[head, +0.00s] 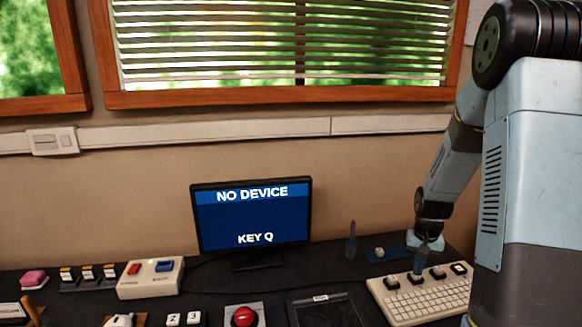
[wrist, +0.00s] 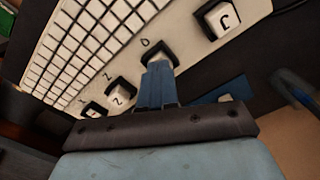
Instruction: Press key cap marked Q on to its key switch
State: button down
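The keyboard (head: 432,302) is cream with many small white keys and a row of larger black key switches along its far edge. In the wrist view the keyboard (wrist: 62,28) fills the upper left. My gripper (head: 418,268) points down at one of these switches. Its blue fingers (wrist: 158,72) are close together around a pale key cap (wrist: 157,58), at a black switch (wrist: 173,49) beside a printed mark that looks like Q. The fingers hide most of the cap, including its letter. I cannot tell whether the cap is fully seated.
Other switches carry white lettered caps (wrist: 224,20) (wrist: 118,97). The monitor (head: 252,217) reads "NO DEVICE" and "KEY Q". A blue mat (head: 399,251) with a small pale object (head: 379,252) lies behind the keyboard. A dark upright tool (head: 351,242) stands left of it. A red button (head: 243,316) is front left.

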jog(key=shift+r, duration=3.5)
jog(key=s+a+r+n+t, duration=0.1)
jog(key=s+a+r, duration=0.35)
jog(key=r, duration=0.35)
jog(key=s+a+r+n+t, duration=0.1)
jog(key=s+a+r+t, duration=0.1)
jog(key=s+a+r, duration=0.45)
jog(key=s+a+r+n+t, duration=0.1)
jog(key=s+a+r+t, duration=0.1)
jog(key=s+r, duration=0.6)
jog(key=s, duration=0.4)
jog(key=shift+s+a+n+t, duration=0.2)
jog(key=shift+s+n+t, duration=0.1)
jog(key=shift+n, duration=0.1)
